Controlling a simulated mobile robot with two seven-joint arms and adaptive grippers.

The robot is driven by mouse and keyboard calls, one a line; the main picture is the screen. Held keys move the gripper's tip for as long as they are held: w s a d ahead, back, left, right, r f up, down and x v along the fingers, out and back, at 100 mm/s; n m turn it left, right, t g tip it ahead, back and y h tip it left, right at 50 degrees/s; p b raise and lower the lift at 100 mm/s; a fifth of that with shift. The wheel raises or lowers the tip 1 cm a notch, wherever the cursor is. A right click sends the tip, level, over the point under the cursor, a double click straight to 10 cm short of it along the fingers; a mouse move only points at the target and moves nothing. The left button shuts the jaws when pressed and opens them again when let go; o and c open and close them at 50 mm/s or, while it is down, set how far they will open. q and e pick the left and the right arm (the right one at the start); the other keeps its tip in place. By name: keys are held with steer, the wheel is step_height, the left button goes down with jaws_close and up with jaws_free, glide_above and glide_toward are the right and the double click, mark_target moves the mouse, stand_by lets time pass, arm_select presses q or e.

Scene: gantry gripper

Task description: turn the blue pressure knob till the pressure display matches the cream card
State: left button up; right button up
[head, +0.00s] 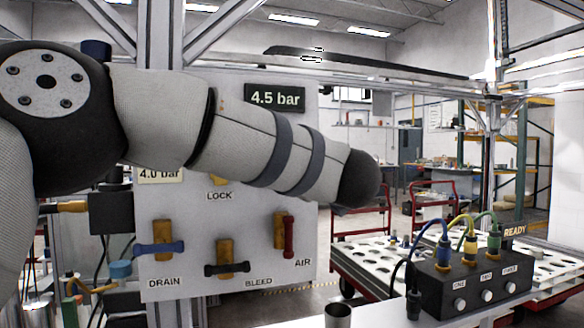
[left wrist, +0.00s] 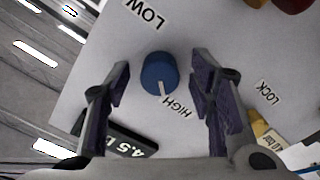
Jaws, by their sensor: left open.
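The blue pressure knob (left wrist: 158,73) is on the white panel in the left wrist view; its white mark points towards the HIGH label. My left gripper (left wrist: 159,68) is open, with one finger on each side of the knob and gaps showing between. In the head view my left arm hides the knob and gripper. The pressure display (head: 275,97) reads 4.5 bar; it also shows, partly covered by a finger, in the left wrist view (left wrist: 122,141). The cream card (head: 160,176) reads 4.0 bar, its top edge hidden by my arm. My right gripper is not in view.
Below on the panel (head: 180,285) are a blue DRAIN handle (head: 160,248), a black BLEED handle (head: 227,268) and a red AIR handle (head: 289,238). A black box (head: 460,280) with several cables stands at the lower right. A metal cup (head: 338,315) is at the bottom.

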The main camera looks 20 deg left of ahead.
arm_select(q)
steer(key=c, duration=1.1)
steer(key=n, duration=0.5)
steer(key=shift+c, duration=0.2)
steer(key=o, duration=1.1)
steer(key=shift+o, duration=0.2)
steer(key=shift+d, duration=0.1)
steer(key=v, duration=1.2)
